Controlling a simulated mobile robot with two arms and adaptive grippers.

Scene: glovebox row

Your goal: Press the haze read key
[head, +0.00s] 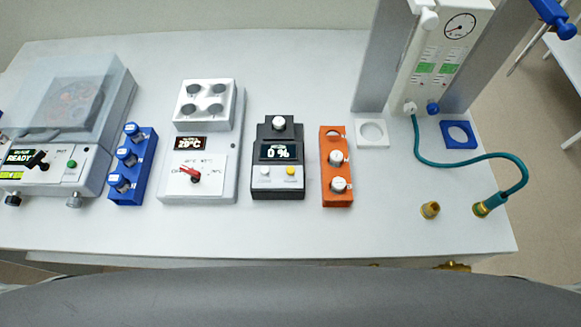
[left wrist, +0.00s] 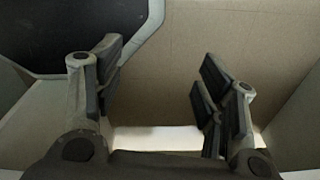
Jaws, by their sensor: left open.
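The dark grey haze meter (head: 262,187) stands in the middle of the bench in the head view. Its display (head: 281,152) reads 0 %. Below the display are a white key (head: 265,171) on the left and a yellow key (head: 290,171) on the right; their labels are too small to read. A white-capped piece (head: 279,123) sits in the top of the meter. My left gripper (left wrist: 160,70) is open and empty in the left wrist view, away from the meter. Neither gripper shows in the head view.
An orange rack (head: 336,170) with white-capped vials stands right of the meter. A white heater block (head: 207,140) reading 29°C stands left, then a blue rack (head: 133,163) and a lidded machine (head: 75,115). A teal hose (head: 455,164) crosses the right side. The bench front is clear.

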